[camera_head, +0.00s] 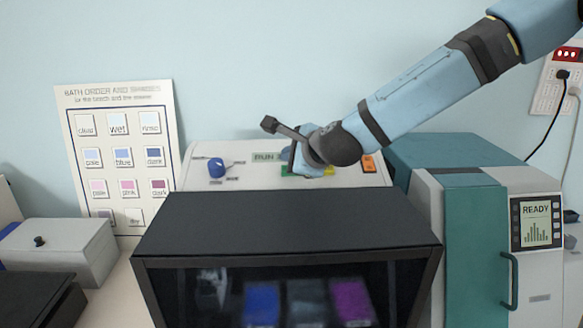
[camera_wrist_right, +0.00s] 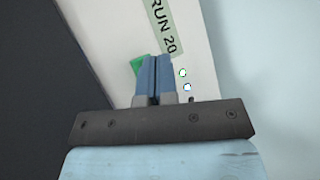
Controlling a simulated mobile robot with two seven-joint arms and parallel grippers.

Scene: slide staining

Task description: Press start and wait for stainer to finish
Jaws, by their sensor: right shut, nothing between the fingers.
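The stainer has a black hood (camera_head: 290,218) with a dark glass front, and dim blue, grey and magenta baths show inside. Its pale control panel (camera_head: 350,178) rises behind the hood, with a blue knob (camera_head: 215,167) at left and a "RUN" readout (camera_head: 265,157). A green button (camera_head: 288,170) is partly covered by my right gripper (camera_head: 300,164). In the right wrist view the shut, empty fingers (camera_wrist_right: 155,62) overlap the green button (camera_wrist_right: 138,65), beside the readout "RUN 20" (camera_wrist_right: 163,28). Whether the tips touch the button I cannot tell. My left gripper is out of view.
A teal and white machine (camera_head: 470,230) with a "READY" screen (camera_head: 536,210) stands at right. A bath-order board (camera_head: 120,104) leans on the wall at left, behind a grey lidded box (camera_head: 65,248). An orange button (camera_head: 368,164) sits at the panel's right.

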